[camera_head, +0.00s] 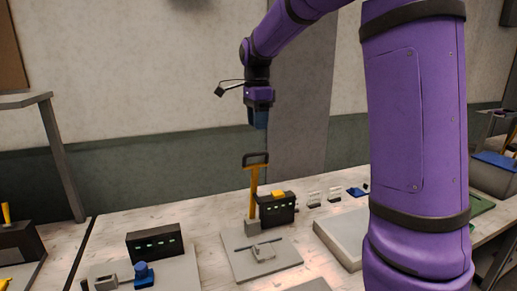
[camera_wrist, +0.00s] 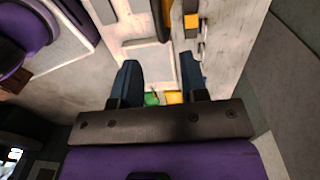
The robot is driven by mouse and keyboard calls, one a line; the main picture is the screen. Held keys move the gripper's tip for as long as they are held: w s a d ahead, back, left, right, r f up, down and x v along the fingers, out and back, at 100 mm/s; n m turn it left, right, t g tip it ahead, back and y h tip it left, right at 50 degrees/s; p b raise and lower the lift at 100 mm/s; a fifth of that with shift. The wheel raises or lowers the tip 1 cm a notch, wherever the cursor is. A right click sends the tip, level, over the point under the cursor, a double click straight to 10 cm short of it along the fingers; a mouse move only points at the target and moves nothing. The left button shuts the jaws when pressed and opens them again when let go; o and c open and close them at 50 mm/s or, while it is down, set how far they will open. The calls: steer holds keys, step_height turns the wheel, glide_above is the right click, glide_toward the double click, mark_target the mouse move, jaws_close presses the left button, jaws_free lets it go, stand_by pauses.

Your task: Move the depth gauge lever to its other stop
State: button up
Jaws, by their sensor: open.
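My gripper (camera_head: 258,122) hangs pointing down above the bench, over the black handle frame (camera_head: 256,160) of an upright yellow lever (camera_head: 254,188). A gap shows between the gripper and that handle. The lever rises from a grey block (camera_head: 252,226) at the back of a grey plate. No label shows, so I cannot tell for sure that this is the depth gauge lever, or which stop it rests at. In the wrist view my gripper (camera_wrist: 160,78) has its two dark blue fingers apart, with nothing held between them. A yellow part (camera_wrist: 166,8) shows at the top edge there.
A black box (camera_head: 277,211) with green lights and a yellow top stands right of the lever. The grey plate (camera_head: 236,262) carries a small metal fixture (camera_head: 263,251). Another black box (camera_head: 154,243) and a blue knob (camera_head: 143,271) are at left. A thick grey slab (camera_head: 340,240) lies right.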

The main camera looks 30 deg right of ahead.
step_height(320, 180, down, 8)
steer(key=shift+s+f, duration=0.15)
steer(key=shift+f, duration=0.05)
steer(key=shift+c, duration=0.2)
jaws_close()
